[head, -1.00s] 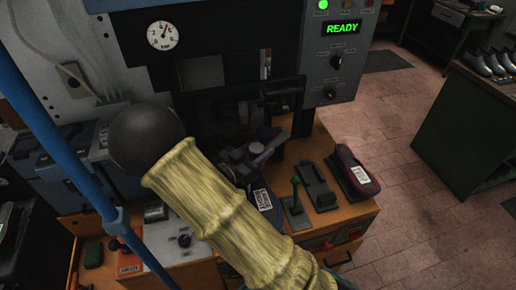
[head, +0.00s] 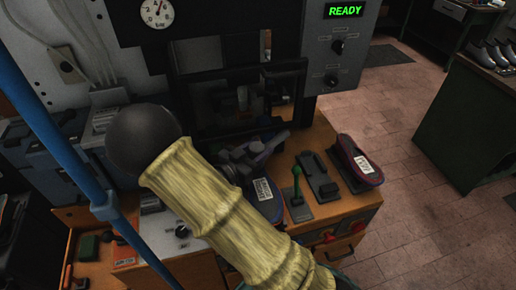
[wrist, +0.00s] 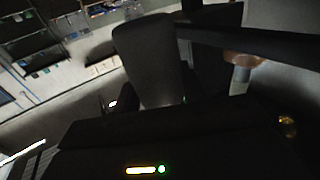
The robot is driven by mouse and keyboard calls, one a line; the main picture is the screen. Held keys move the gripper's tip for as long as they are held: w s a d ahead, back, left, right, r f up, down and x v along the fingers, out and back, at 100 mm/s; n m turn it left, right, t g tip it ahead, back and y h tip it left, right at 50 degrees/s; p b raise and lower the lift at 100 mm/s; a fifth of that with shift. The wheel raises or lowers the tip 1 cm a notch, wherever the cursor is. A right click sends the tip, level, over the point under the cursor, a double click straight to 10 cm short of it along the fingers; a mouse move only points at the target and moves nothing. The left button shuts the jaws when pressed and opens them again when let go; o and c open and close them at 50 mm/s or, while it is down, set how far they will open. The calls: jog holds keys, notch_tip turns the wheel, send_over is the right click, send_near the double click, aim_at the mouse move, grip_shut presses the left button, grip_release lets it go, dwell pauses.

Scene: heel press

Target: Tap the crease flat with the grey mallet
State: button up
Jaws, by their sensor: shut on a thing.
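My gripper (head: 243,160) is small and partly hidden behind my yellow-sleeved arm in the head view, over the bench in front of the press. In the wrist view a dark grey block-like thing, seemingly the grey mallet (wrist: 152,60), stands up from between the jaws, which are shut on it. Its lower end is hidden by my gripper's body. A dark shoe with a white label (head: 264,190) lies on the bench just below my gripper in the picture. I cannot make out the crease or whether the mallet touches anything.
The press (head: 310,65) stands behind, its panel lit READY. To the right on the bench are a green-handled lever (head: 297,183), a black stand (head: 319,178) and a maroon labelled shoe (head: 360,163). The tiled floor (head: 430,200) at right is open.

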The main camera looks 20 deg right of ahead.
notch_tip(320, 180, down, 5)
jog(key=b, duration=0.4)
notch_tip(320, 180, up, 6)
jog(key=p, duration=0.5)
jog(key=shift+f, duration=0.15)
notch_tip(320, 180, down, 6)
jog(key=b, duration=0.4)
jog(key=shift+r, duration=0.2)
grip_shut()
grip_release()
notch_tip(320, 180, up, 6)
jog(key=p, duration=0.4)
jog(key=shift+f, duration=0.15)
jog(key=shift+f, duration=0.1)
